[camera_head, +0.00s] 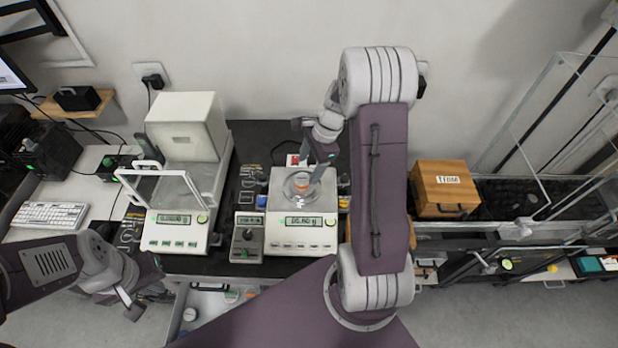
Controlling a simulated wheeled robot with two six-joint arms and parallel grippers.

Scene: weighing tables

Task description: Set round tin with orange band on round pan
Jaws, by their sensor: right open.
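A small round tin with an orange band (301,181) shows on the round metal pan (290,192) of the middle balance, partly hidden by my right gripper. My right gripper (313,178) is open and points down over the pan, right beside the tin. I cannot tell whether its fingers touch the tin. My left gripper (130,304) hangs at the lower left, in front of the tables and far from the pan. Its fingertips are too small to tell whether they are open or shut.
A larger balance with a glass shield (178,220) stands left of the middle balance (300,240). A wooden box (444,189) stands at the right. A keyboard (50,215) lies on the left table. My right arm hides the bench behind it.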

